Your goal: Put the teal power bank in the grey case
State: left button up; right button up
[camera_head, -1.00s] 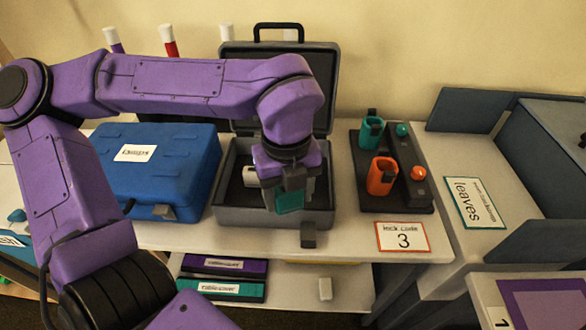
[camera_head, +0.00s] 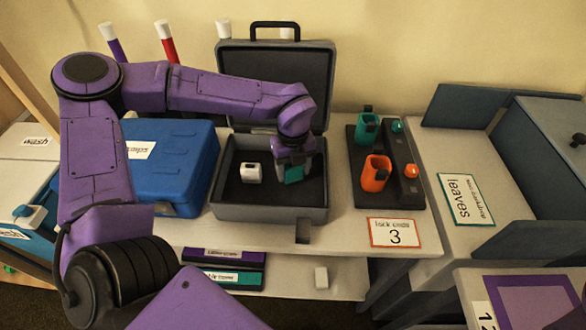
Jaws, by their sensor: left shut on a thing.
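The grey case (camera_head: 270,213) stands open on the white table, its lid upright at the back. My left gripper (camera_head: 294,170) points down inside the case, toward its right side. It is shut on the teal power bank (camera_head: 293,175), whose lower part shows between the fingers. Whether the power bank touches the case floor cannot be told. A small white object (camera_head: 251,173) lies in the left part of the case. My right gripper is not in view.
A closed blue case (camera_head: 175,168) stands left of the grey case. A lower shelf holds purple and teal boxes (camera_head: 225,278).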

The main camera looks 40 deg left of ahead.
pick_arm(q)
jog(key=shift+w+f, duration=0.1)
jog(key=shift+f, duration=0.55)
jog(key=shift+f, duration=0.1)
jog(key=o, duration=1.1)
jog(key=shift+o, duration=0.2)
notch_tip(320, 180, up, 12)
jog(key=shift+r+b, duration=0.2)
jog(key=shift+b, duration=0.1)
